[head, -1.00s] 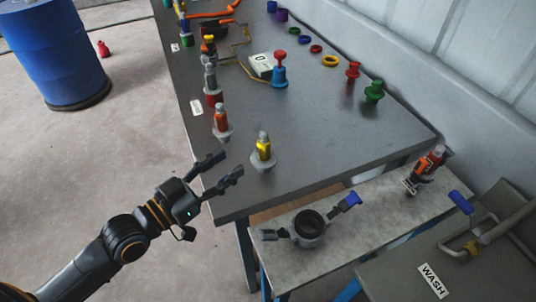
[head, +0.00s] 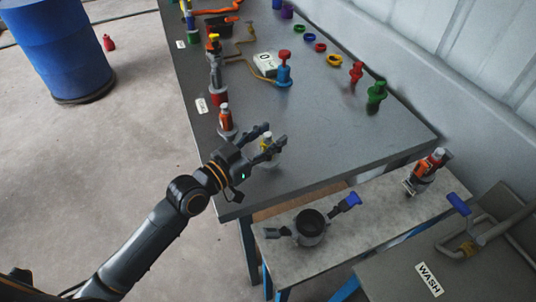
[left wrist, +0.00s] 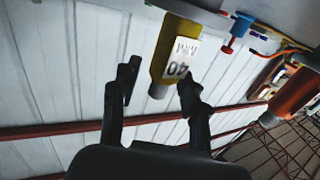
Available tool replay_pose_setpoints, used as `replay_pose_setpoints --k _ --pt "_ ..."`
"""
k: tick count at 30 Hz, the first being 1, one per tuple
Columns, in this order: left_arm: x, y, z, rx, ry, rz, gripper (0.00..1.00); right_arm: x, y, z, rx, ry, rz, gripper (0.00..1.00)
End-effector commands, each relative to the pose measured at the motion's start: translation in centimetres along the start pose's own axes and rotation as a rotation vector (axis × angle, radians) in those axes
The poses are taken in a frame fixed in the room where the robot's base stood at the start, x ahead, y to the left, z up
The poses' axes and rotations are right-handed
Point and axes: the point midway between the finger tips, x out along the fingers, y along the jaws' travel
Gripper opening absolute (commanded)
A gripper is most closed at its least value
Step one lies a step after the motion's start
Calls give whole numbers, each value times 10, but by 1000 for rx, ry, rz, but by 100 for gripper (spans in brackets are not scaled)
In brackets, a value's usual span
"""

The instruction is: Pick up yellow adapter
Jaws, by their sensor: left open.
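The yellow adapter (head: 267,149) stands on the grey table near its front edge, partly hidden by my left gripper in the head view. In the left wrist view, where the scene looks upside down, it is a yellow body (left wrist: 170,48) with a white label and a grey tip. My left gripper (head: 274,137) is open at the adapter. In the left wrist view its fingers (left wrist: 160,80) lie to either side of the adapter's grey tip, with the right finger very near it. I cannot tell if they touch. My right gripper is not in view.
A blue piece with a red top (head: 284,70), red (head: 356,72) and green (head: 376,94) pieces stand farther back. A lower bench (head: 350,232) holds a dark ring fixture (head: 310,226). The table's right front is clear.

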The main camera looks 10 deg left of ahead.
Motion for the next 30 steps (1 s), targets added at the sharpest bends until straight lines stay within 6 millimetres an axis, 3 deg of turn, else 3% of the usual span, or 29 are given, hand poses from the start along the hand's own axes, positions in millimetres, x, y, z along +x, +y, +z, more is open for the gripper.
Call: replay_pose_setpoints --k 5,12,25,30 --pt "0 0 1 0 -1 0 45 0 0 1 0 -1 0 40" --pt "0 0 1 0 -1 0 0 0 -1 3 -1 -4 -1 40" --pt "0 0 -1 1 2 -1 0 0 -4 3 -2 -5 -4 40" --pt "0 0 -11 2 4 0 0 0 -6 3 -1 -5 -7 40"
